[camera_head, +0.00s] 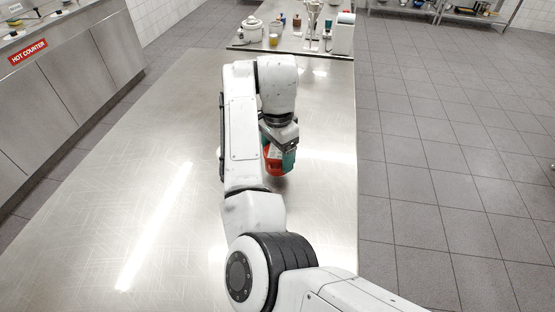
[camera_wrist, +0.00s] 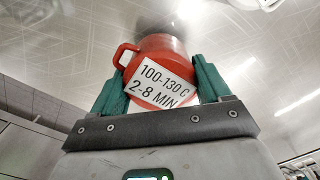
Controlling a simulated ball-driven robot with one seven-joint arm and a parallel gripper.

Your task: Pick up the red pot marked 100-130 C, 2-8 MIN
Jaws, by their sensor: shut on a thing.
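The red pot (camera_wrist: 157,49) carries a white label (camera_wrist: 162,83) reading "100-130 C, 2-8 MIN" and has a handle (camera_wrist: 123,54) on its left side in the wrist view. My gripper (camera_wrist: 160,82) has its two green fingers on either side of the pot, shut on it. In the head view the red pot (camera_head: 273,165) shows below my gripper (camera_head: 280,157), partly hidden by the fingers and my arm. It is over the steel table (camera_head: 150,200). I cannot tell whether its base touches the table.
A counter (camera_head: 75,75) marked "HOT COUNTER" is at left. The tabletop around the pot is clear. Tiled floor (camera_head: 450,150) lies to the right.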

